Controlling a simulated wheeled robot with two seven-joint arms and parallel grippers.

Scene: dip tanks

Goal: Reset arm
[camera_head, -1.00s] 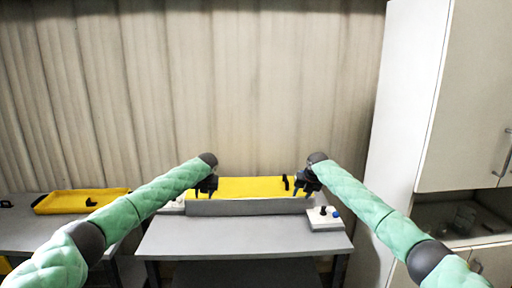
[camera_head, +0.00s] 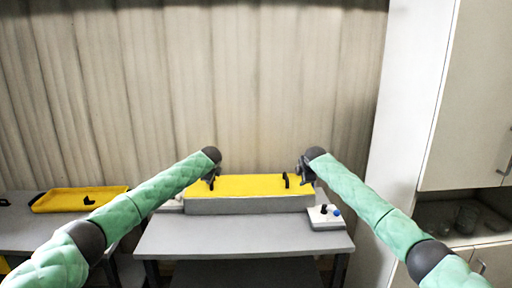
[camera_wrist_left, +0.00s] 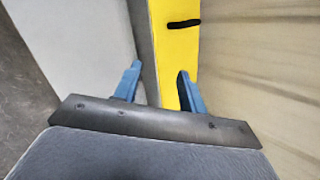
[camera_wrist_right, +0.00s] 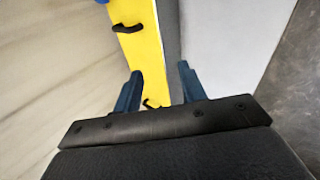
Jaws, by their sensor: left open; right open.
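My right gripper (camera_head: 304,172) is at the right end of the yellow-topped grey tank (camera_head: 250,204), above its level and apart from the black handle (camera_head: 286,180). In the right wrist view its two blue fingers (camera_wrist_right: 156,92) are spread with nothing between them. My left gripper (camera_head: 212,180) is at the tank's left end, partly hidden by its own arm. In the left wrist view its fingers (camera_wrist_left: 158,88) are apart and empty, with the yellow top (camera_wrist_left: 180,50) beyond them. A black handle (camera_wrist_left: 184,23) shows on that top.
The tank stands at the back of a grey table (camera_head: 245,235) whose front is clear. A yellow tray (camera_head: 80,199) lies on a left table. A white cabinet (camera_head: 410,100) stands right.

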